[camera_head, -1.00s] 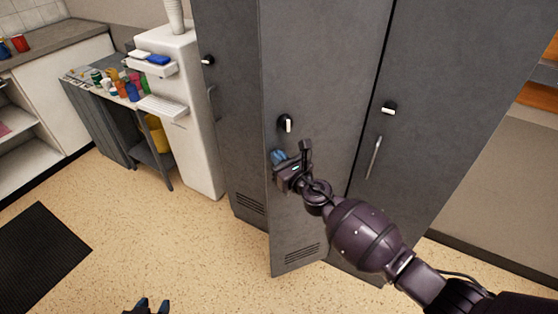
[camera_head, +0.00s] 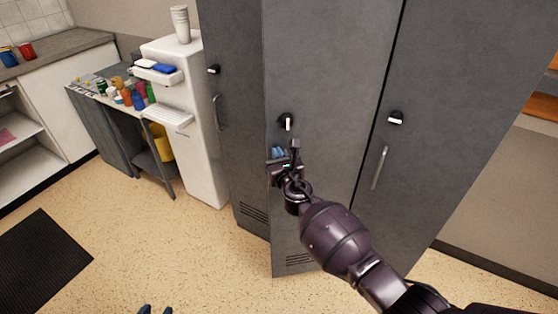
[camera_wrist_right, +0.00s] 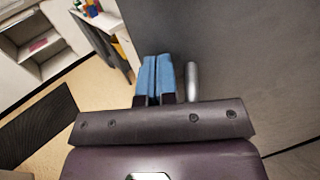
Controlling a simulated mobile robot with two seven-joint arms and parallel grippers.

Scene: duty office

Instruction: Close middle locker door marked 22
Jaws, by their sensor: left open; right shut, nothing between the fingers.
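The middle locker door (camera_head: 318,78) is grey and stands slightly ajar, its left edge out in front of the left locker. No number is readable on it. Its black and white latch knob (camera_head: 286,122) is just above my right gripper (camera_head: 279,153). My right gripper is shut and empty at the door's left edge. In the right wrist view its blue fingertips (camera_wrist_right: 155,72) are together beside the metal door handle (camera_wrist_right: 192,80), against or very near the door face; contact is unclear. My left gripper (camera_head: 154,310) shows only its fingertips at the bottom edge, open and away from the lockers.
The left locker door (camera_head: 233,110) and right locker door (camera_head: 440,120) look shut. A white water dispenser (camera_head: 190,140) stands left of the lockers, by a small table with bottles (camera_head: 130,97). The floor in front is clear, with a black mat (camera_head: 42,262) at left.

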